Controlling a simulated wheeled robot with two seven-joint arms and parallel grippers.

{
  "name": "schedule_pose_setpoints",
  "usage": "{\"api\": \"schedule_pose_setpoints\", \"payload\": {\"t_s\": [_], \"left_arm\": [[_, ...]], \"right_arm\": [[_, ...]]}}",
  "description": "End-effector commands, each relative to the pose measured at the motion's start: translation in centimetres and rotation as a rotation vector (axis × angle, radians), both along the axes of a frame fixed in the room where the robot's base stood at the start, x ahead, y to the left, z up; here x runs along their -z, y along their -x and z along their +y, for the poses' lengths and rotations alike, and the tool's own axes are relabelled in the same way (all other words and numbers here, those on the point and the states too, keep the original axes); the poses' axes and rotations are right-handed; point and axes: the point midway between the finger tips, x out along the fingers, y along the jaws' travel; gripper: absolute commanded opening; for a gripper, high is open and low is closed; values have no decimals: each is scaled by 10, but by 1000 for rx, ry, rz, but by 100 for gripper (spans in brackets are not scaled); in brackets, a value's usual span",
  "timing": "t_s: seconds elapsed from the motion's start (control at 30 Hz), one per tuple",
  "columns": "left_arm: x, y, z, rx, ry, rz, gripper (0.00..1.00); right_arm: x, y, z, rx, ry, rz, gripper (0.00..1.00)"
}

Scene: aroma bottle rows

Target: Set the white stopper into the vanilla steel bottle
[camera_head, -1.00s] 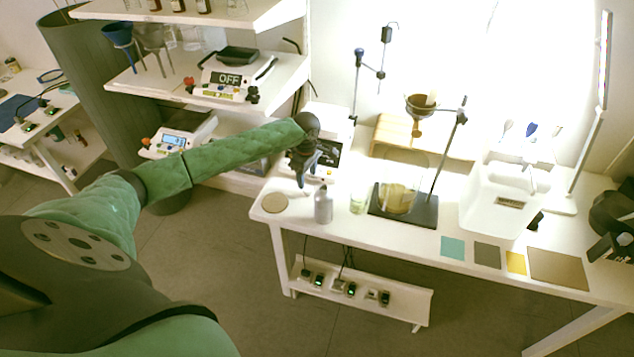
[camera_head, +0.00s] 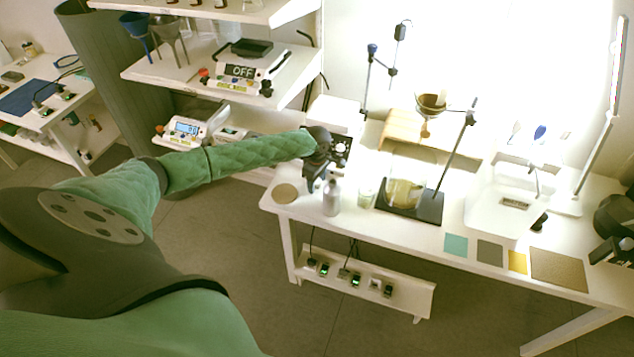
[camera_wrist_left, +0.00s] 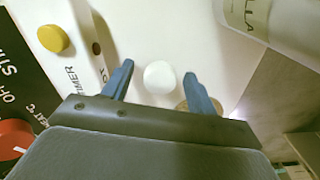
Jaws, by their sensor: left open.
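The steel bottle (camera_head: 331,198) stands upright on the white bench near its front left edge. In the left wrist view the bottle (camera_wrist_left: 270,18) is at the upper right, with the letters "LLA" on its side. The white stopper (camera_wrist_left: 160,77) shows in the left wrist view in the gap between the fingers of my left gripper (camera_wrist_left: 159,72). Both fingers look apart from it. In the head view my left gripper (camera_head: 312,184) is open, low over the bench, just left of the bottle. The stopper is hidden there.
A round cork mat (camera_head: 286,193) lies left of the bottle. A glass with greenish contents (camera_head: 366,192) and a stand base (camera_head: 425,208) with a beaker are to the right. A device with knobs (camera_wrist_left: 53,38) is close to my left gripper.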

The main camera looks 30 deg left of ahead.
Motion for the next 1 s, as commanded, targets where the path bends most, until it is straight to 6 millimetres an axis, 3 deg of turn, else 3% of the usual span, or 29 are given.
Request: {"api": "schedule_pose_setpoints", "payload": {"t_s": [0.27, 0.53, 0.83, 0.93, 1.0], "left_arm": [[3, 0, 0, 1, 0, -1, 58], [3, 0, 0, 1, 0, -1, 11], [1, 0, 0, 0, 0, -1, 10], [-6, -1, -1, 1, 2, -2, 10], [-15, 0, -1, 1, 1, -2, 10]], "right_arm": [[2, 2, -1, 0, 1, 0, 75], [2, 2, -2, 0, 2, 1, 75], [3, 0, -4, 1, 3, 1, 75], [4, -1, -2, 2, 3, 5, 75], [-6, -6, 8, 3, -7, 4, 75]]}}
